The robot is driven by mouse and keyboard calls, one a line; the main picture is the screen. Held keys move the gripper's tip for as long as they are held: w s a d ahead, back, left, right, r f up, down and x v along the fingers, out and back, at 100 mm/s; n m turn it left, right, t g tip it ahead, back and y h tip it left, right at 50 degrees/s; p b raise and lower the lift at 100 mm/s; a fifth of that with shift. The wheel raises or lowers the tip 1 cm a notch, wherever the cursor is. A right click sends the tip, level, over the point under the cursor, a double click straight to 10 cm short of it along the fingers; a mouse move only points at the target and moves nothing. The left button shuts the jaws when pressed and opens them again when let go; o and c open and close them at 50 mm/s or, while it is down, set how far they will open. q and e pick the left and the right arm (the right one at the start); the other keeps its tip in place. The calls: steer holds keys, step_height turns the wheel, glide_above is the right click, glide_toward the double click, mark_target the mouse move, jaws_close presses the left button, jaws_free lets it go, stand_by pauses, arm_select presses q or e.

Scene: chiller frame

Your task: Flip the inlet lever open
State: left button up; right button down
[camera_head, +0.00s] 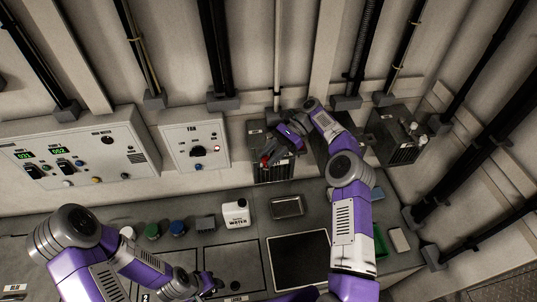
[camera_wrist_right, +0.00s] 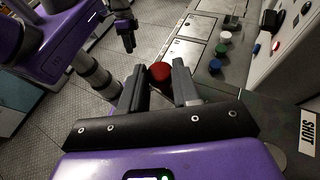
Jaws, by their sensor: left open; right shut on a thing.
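The inlet lever shows as a red rounded end (camera_wrist_right: 161,71) between the fingers of my right gripper (camera_wrist_right: 160,88) in the right wrist view. A small red part also shows in the head view (camera_head: 265,159), at the front of a dark box under the wall pipes. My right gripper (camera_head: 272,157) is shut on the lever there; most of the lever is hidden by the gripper. A "SHUT" label (camera_wrist_right: 307,131) is at the right of the wrist view. My left gripper (camera_head: 206,284) is open and empty over the worktop, well away from the lever.
A fan panel (camera_head: 195,146) and a larger control panel (camera_head: 78,150) are on the wall to the left. A white water jug (camera_head: 236,214), a metal tray (camera_head: 287,207) and coloured caps (camera_head: 178,228) stand on the worktop. Another dark box (camera_head: 397,143) is to the right.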

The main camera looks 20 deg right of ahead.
stand_by(0.3)
steer(key=c, duration=0.8)
jaws_free()
steer(key=shift+c, duration=0.2)
step_height(320, 180, up, 10)
